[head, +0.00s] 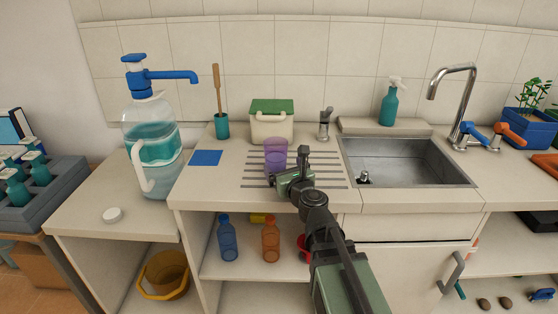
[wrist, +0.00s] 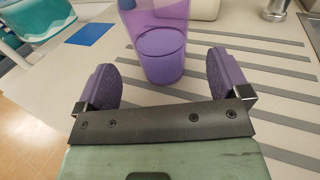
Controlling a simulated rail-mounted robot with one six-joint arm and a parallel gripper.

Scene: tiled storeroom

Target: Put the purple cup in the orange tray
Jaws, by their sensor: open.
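The purple cup (head: 275,155) is see-through and stands upright on the grooved drainboard left of the sink. It also shows in the wrist view (wrist: 160,50), its top cut off by the frame edge. My gripper (head: 283,178) is open, low over the drainboard at the near side of the cup. In the wrist view my gripper's two purple pads (wrist: 162,78) stand left and right of the cup's lower part, with a gap on each side. A flat orange thing, probably the orange tray (head: 547,163), lies at the far right edge, partly cut off.
A green-lidded box (head: 271,125) stands behind the cup, with a grey grinder-like object (head: 325,125) to its right. A blue square (head: 205,157) lies to the left. The sink (head: 405,162), tap (head: 455,95) and blue planter (head: 530,127) lie toward the right.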

